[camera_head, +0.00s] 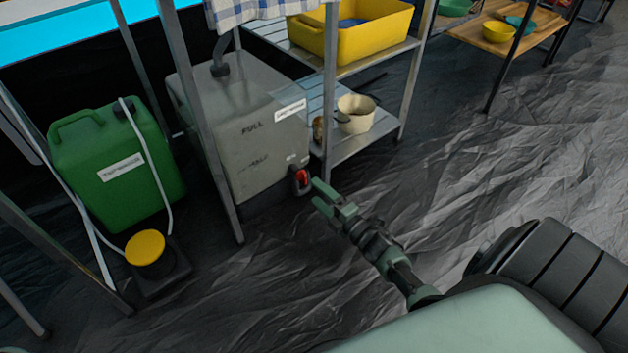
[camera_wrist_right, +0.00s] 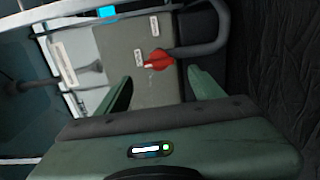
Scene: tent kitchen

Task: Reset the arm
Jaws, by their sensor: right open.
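My right gripper (camera_head: 328,200) is low over the floor, just in front of the grey tank (camera_head: 250,150). Its two fingers are spread apart with nothing between them, as the right wrist view (camera_wrist_right: 160,88) also shows. A red valve handle (camera_head: 302,177) sits on the tank's lower right corner, close to the fingertips in the head view. In the right wrist view the red handle (camera_wrist_right: 158,57) lies beyond the fingers, beside a dark curved pipe. I cannot tell whether a finger touches it. My left gripper is not in view.
A green jerrycan (camera_head: 115,170) and a yellow-topped foot pump (camera_head: 146,248) stand at the left. Metal table legs frame the tank. A shelf rack holds a yellow tub (camera_head: 352,34) and a cream pot (camera_head: 355,113). The crinkled dark floor (camera_head: 470,150) is clear at the right.

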